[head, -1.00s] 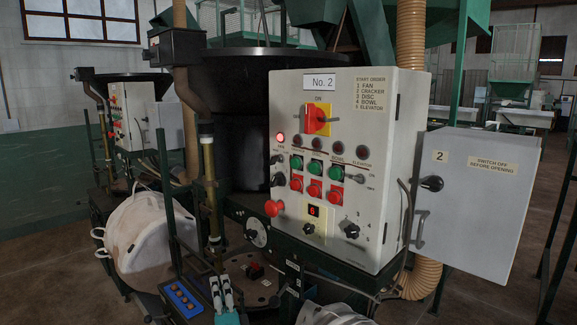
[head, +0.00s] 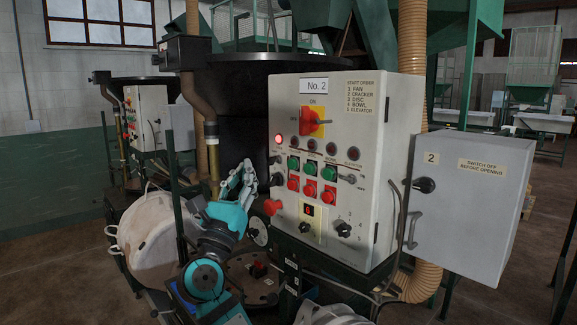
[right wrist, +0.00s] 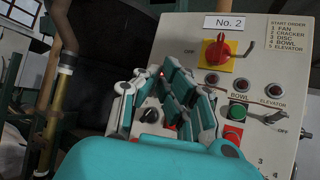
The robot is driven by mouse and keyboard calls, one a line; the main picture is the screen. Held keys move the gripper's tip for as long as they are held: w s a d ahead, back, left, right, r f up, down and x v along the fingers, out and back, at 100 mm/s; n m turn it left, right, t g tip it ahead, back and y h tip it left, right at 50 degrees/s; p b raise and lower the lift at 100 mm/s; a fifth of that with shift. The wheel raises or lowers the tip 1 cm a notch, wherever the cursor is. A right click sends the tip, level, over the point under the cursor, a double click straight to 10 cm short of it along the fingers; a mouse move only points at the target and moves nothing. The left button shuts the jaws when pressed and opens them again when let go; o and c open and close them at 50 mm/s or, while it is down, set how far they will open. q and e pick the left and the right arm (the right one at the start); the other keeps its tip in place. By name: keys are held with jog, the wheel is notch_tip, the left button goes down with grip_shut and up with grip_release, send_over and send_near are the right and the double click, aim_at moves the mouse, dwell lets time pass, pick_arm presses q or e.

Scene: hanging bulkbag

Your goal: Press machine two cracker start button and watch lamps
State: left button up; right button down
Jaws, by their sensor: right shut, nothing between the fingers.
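The No. 2 machine's grey control panel (head: 345,100) faces me. In the head view its leftmost lamp (head: 278,139) glows red; the other lamps look dark. The leftmost green button (head: 294,163), in the cracker column, sits above a red button (head: 293,182). My right gripper (head: 249,168) is shut and empty, just left of the panel's left edge in the head view. In the right wrist view its fingers (right wrist: 172,78) cover the left part of the panel and hide the leftmost green button. A red glow shows by the fingertips. I cannot see any contact. My left gripper is not in view.
A red mushroom button (head: 272,207) and black knobs stick out near the panel's left edge, close to the gripper. A red and yellow main switch (head: 312,122) is above. A grey box (head: 475,205) stands to the right.

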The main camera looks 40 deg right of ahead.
aim_at(292, 164)
jog(key=shift+w, duration=0.1)
jog(key=d, duration=0.8)
jog(key=shift+w+d+p, duration=0.3)
jog(key=shift+d+p, duration=0.1)
jog(key=shift+p, duration=0.05)
jog(key=shift+d, duration=0.15)
dwell(1.2)
jog(key=shift+d, duration=0.25)
